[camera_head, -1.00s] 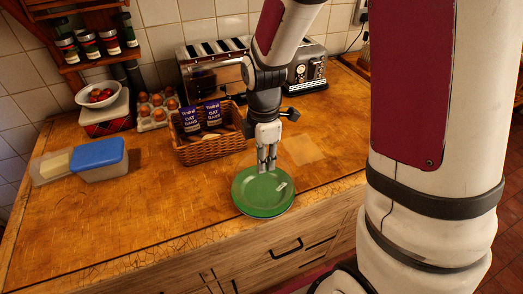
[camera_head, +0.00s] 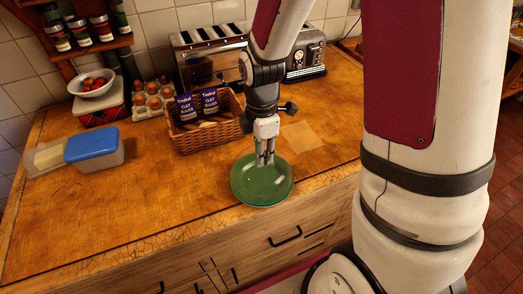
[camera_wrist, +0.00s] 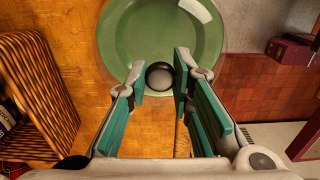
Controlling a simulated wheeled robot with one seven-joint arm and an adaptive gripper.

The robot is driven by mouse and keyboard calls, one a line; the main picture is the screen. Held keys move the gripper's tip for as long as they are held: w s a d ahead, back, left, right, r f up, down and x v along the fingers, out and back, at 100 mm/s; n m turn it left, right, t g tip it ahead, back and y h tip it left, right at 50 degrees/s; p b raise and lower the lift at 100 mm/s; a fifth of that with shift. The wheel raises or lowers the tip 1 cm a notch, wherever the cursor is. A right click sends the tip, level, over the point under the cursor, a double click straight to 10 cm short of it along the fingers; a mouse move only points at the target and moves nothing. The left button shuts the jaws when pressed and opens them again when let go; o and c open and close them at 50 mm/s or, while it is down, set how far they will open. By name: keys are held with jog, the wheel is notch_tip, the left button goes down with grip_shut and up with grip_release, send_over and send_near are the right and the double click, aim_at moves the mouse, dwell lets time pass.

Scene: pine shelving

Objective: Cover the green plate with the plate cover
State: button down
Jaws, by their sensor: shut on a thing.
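The green plate (camera_head: 262,196) lies on the wooden counter near its front edge, in front of the basket. A clear plate cover (camera_head: 250,178) with bright reflections shows over it; its see-through wall is hard to make out. In the wrist view its dark round knob (camera_wrist: 160,76) sits between my fingertips, with the green plate (camera_wrist: 140,35) seen behind. My gripper (camera_head: 265,163) points down above the plate and is shut on the knob. I cannot tell whether the cover's rim touches the plate or the counter.
A wicker basket (camera_head: 207,138) with oat bar boxes stands behind and left of the plate. A toaster (camera_head: 305,57), an egg carton (camera_head: 153,101) and a blue-lidded box (camera_head: 94,150) stand farther off. The counter left of the plate is clear.

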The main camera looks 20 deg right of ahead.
jog(key=shift+f, duration=0.15)
jog(key=c, duration=1.3)
grip_release()
jog(key=shift+c, duration=0.2)
notch_tip(320, 180, up, 11)
jog(key=s+r+m+t, duration=0.5)
jog(key=s+r+m, duration=0.8)
jog(key=m, duration=0.4)
jog(key=shift+s+r+m+t, duration=0.15)
jog(key=shift+s+m+t, duration=0.2)
jog(key=shift+s, duration=0.55)
